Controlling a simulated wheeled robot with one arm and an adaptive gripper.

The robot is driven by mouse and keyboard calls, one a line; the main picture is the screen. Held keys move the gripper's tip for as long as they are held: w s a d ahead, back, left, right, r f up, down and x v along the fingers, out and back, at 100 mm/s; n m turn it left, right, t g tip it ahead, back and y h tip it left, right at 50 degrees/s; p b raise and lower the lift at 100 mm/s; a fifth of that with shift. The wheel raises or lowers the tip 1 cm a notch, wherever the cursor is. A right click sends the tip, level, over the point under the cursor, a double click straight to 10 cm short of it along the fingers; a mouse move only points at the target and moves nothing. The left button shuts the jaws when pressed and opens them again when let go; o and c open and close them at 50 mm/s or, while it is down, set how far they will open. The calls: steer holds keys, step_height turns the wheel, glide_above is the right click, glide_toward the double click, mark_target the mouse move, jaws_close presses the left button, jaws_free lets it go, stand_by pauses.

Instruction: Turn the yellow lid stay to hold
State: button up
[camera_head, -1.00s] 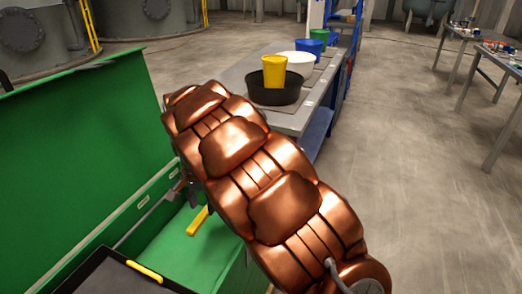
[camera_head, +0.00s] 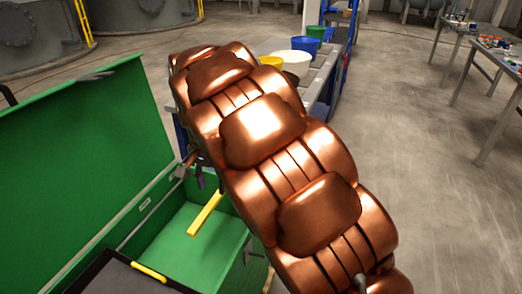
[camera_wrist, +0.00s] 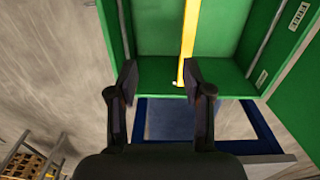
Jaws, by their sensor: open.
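The yellow lid stay (camera_head: 205,214) is a flat bar slanting at the right end of the open green box (camera_head: 193,243), beneath the raised green lid (camera_head: 85,150). In the wrist view the stay (camera_wrist: 189,40) runs from the top edge down to the box's near wall. My gripper (camera_wrist: 160,75) is open and empty. The stay's lower end shows just inside its right finger, with the left finger well apart from it. I cannot tell whether the right finger touches the stay. In the head view my arm hides most of the gripper.
A black tray (camera_head: 118,280) with a yellow handle (camera_head: 149,272) sits in the box's front. Beyond my arm stands a bench with a yellow bucket (camera_head: 271,62), a white one (camera_head: 296,62) and a blue one (camera_head: 306,45). Open floor (camera_head: 420,170) lies to the right.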

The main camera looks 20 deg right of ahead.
steer(key=s+d+r+n+p, duration=0.1)
steer(key=s+d+r+p, duration=0.2)
steer(key=s+r+p, duration=0.4)
steer(key=s+d+r+n+p, duration=0.2)
steer(key=s+d+r+p, duration=0.1)
steer(key=s+r+p, duration=0.4)
steer(key=shift+s+d+r+g, duration=0.35)
steer(key=shift+s+r+g, duration=0.05)
steer(key=shift+s+r, duration=0.95)
steer(key=shift+w, duration=0.1)
steer(key=s+d+f+n+g+p, duration=0.1)
steer(key=s+n, duration=0.4)
steer(key=s, duration=1.1)
steer(key=shift+s+f+p, duration=0.2)
steer(key=shift+s+p, duration=0.2)
steer(key=shift+p, duration=0.15)
